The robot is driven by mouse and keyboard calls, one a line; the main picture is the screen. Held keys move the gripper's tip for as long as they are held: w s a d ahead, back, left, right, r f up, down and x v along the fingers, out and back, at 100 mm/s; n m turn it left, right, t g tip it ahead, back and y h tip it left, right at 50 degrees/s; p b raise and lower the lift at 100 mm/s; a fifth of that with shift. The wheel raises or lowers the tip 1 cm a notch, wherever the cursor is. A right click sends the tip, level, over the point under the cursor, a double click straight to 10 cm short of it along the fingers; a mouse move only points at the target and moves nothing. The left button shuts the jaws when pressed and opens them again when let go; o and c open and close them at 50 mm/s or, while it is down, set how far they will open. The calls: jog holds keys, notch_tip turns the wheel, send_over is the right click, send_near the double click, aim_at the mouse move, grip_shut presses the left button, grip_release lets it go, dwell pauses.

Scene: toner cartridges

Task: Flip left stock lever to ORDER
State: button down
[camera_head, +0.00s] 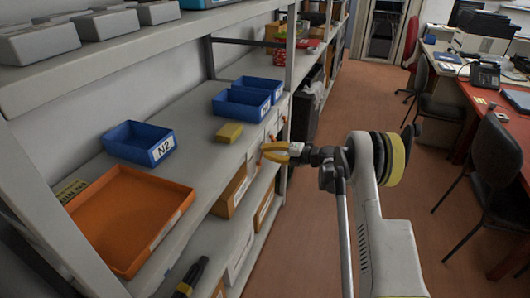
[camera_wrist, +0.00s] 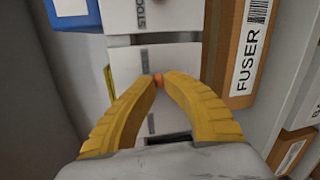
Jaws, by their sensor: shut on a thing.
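My gripper (camera_head: 268,151) is at the front edge of the middle shelf in the head view. In the wrist view its yellow fingers (camera_wrist: 157,84) are shut on a small orange lever knob (camera_wrist: 158,79), mostly hidden between the tips. A second orange knob (camera_wrist: 158,3) shows at the top edge of the wrist view, beside a plate with a partly cut-off "STOC" label (camera_wrist: 141,14). The label text runs sideways, so the held knob is left of the second one along the shelf. The lever's position and any ORDER marking cannot be read.
On the shelf stand an orange tray (camera_head: 125,215), a blue bin marked N2 (camera_head: 139,143), a yellow block (camera_head: 229,132) and more blue bins (camera_head: 241,105). A FUSER box (camera_wrist: 243,50) is close beside my fingers. The aisle floor (camera_head: 300,250) is open.

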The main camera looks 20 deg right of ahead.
jog(key=shift+w+f+m+g, duration=0.1)
jog(key=shift+f+m+g, duration=0.2)
jog(key=shift+f+m, duration=0.3)
dwell(0.3)
jog(key=c, duration=1.4)
grip_release()
jog(key=shift+w+a, duration=0.1)
jog(key=shift+c, duration=0.2)
jog(key=shift+o, duration=0.4)
jog(key=shift+w, duration=0.1)
jog(key=shift+r, duration=0.1)
